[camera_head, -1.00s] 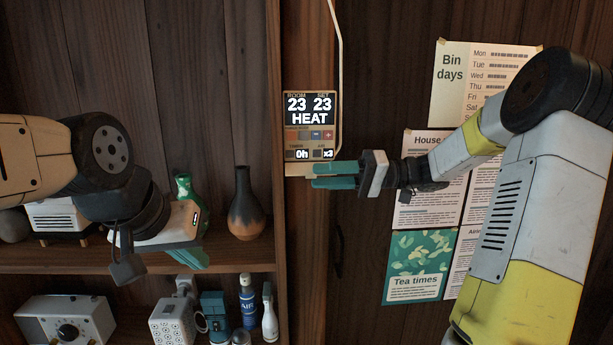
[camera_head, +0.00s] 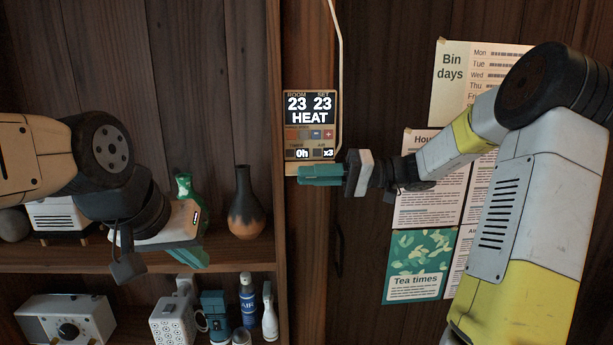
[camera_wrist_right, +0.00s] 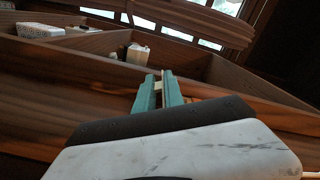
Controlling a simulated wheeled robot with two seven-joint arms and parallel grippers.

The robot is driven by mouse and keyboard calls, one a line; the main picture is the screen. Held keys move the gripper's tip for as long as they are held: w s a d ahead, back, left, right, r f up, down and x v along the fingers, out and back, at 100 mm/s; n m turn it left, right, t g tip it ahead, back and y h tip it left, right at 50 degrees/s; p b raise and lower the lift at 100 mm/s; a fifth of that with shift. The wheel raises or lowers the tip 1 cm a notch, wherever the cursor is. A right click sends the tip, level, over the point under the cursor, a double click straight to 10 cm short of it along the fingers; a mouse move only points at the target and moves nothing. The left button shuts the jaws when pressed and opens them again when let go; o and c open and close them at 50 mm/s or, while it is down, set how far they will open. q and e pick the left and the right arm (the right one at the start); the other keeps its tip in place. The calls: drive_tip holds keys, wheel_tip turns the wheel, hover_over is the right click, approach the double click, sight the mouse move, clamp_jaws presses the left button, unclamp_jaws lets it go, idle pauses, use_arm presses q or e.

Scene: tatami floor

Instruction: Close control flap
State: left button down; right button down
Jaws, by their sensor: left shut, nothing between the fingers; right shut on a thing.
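The control panel (camera_head: 311,115) is on the wooden post, its screen reading 23, 23 and HEAT above a row of small buttons. A thin pale flap (camera_head: 291,169) juts out at its lower edge, open, with the panel face uncovered. My right gripper (camera_head: 304,175) is at that edge, its teal fingers shut on the flap and hiding most of it. In the right wrist view a small pale piece (camera_wrist_right: 158,87) shows between the fingers. My left gripper (camera_head: 196,258) is shut and empty, low in front of the shelf at left.
A radio (camera_head: 68,322) and several bottles stand below. Posters (camera_head: 418,265) hang behind my right arm. A pale cable (camera_head: 340,60) runs beside the panel.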

drive_tip(key=shift+s+m, duration=0.1)
drive_tip(key=shift+m, duration=0.3)
drive_tip(key=m, duration=0.2)
drive_tip(key=shift+s+r+m, duration=0.2)
drive_tip(key=shift+r+m, duration=0.15)
drive_tip(key=shift+m, duration=0.05)
drive_tip(key=shift+s+r+m, duration=0.1)
drive_tip(key=shift+r+m, duration=0.2)
drive_tip(key=shift+m, duration=0.55)
drive_tip(key=shift+s+r+m, duration=0.1)
drive_tip(key=shift+r+m, duration=0.15)
drive_tip(key=shift+m, duration=0.6)
drive_tip(key=c, duration=1.5)
unclamp_jaws()
drive_tip(key=shift+w+d, duration=0.1)
drive_tip(key=d, duration=0.7)
drive_tip(key=shift+d, duration=0.35)
